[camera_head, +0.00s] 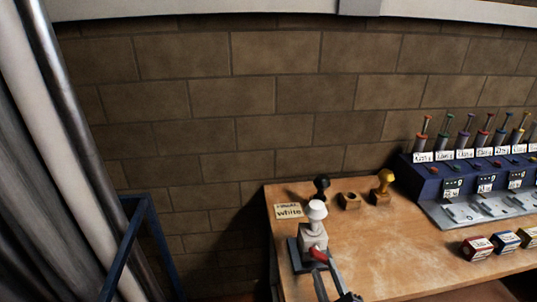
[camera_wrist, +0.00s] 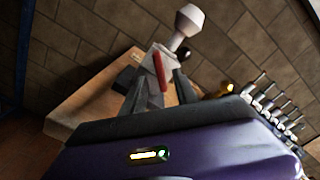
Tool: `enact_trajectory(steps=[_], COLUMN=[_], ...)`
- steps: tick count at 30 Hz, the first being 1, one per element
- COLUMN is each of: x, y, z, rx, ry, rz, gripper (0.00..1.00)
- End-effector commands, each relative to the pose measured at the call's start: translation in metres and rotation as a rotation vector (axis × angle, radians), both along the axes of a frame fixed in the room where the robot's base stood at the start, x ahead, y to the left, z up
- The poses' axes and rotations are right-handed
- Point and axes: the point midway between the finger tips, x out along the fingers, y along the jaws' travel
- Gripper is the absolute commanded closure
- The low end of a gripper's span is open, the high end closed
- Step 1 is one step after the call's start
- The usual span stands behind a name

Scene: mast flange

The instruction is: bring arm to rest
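A stamp with a white knob and pale grey body (camera_head: 313,238) stands on a dark base (camera_head: 296,257) near the table's left front. It also shows in the wrist view (camera_wrist: 187,22), tilted with the camera. A red piece (camera_head: 319,255) is on its near side. My gripper (camera_head: 328,278) is just in front of the stamp, low over the table. In the wrist view its two fingers (camera_wrist: 160,90) stand apart, with the grey body and red piece beyond or between them. I see no finger pressed on anything.
On the wooden table (camera_head: 370,260) stand a black-knobbed stamp (camera_head: 322,186), a yellow-knobbed stamp (camera_head: 384,186) and a sign reading "white" (camera_head: 288,211). A blue rack (camera_head: 440,180) and small boxes (camera_head: 478,248) are at right. A blue frame (camera_head: 130,245) stands left; a brick wall is behind.

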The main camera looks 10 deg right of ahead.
Motion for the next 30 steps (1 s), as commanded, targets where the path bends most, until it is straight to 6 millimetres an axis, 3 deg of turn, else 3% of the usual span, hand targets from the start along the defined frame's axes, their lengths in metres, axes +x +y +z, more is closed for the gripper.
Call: enact_trajectory(steps=[5,9,14,20,24,30], x=[-0.043,-0.107,-0.178,-0.259,-0.308,-0.359], y=[0.001,0.000,-0.001,-0.002,-0.002,-0.002], z=[-0.016,-0.027,-0.027,-0.010,0.012,0.049], rx=[-0.182,-0.483,-0.848,-1.307,-1.629,-2.035], ry=[0.033,0.077,0.123,0.165,0.179,0.168], rz=[-0.005,-0.002,0.022,0.083,0.146,0.245], gripper=[0.64,0.64,0.64,0.64,0.64,0.64])
